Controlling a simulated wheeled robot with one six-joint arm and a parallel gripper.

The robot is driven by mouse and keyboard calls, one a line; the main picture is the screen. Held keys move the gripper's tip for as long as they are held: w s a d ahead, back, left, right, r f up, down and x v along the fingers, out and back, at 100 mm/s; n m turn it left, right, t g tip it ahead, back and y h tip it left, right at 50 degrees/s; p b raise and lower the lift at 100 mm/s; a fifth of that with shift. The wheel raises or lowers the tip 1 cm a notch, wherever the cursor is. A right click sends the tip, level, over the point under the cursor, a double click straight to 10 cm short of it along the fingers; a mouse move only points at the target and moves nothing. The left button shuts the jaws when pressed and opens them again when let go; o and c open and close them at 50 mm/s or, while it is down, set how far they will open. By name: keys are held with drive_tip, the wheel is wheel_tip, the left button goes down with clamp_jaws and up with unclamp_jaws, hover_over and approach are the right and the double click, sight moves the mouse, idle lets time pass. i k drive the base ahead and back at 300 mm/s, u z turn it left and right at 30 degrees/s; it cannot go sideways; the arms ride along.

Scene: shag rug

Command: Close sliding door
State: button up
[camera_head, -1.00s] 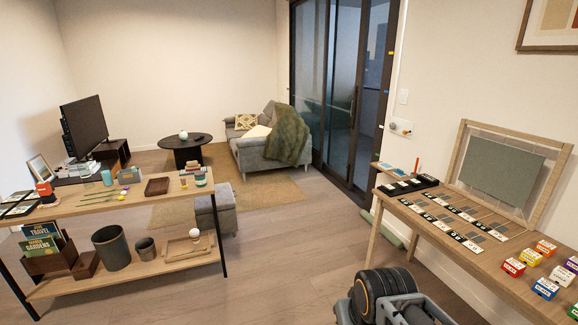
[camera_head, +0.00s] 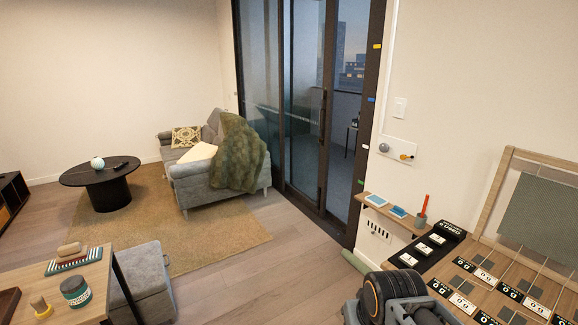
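The sliding door (camera_head: 304,120) is a dark-framed glass door in the far wall, right of the sofa. A long vertical handle (camera_head: 323,115) shows on the dark stile at its right edge. Between this stile and the right jamb (camera_head: 372,110) is a strip (camera_head: 346,120) where the balcony and city look clearer than through the hazier left panes, so the door appears partly open. A black, grey and orange part of my own arm shows at the bottom right, well short of the door. My gripper's fingers are not in view.
A grey sofa (camera_head: 190,178) with a green throw (camera_head: 238,152) stands left of the door on a tan rug (camera_head: 150,228). A workbench (camera_head: 480,262) lines the right wall. A wooden table (camera_head: 85,280) and grey ottoman (camera_head: 140,275) are lower left. Bare floor (camera_head: 265,275) lies between.

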sight(331, 6)
drive_tip(key=z, duration=0.05)
drive_tip(key=i, duration=2.5)
drive_tip(key=u, duration=0.35)
drive_tip(key=i, duration=2.3)
drive_tip(key=u, duration=0.2)
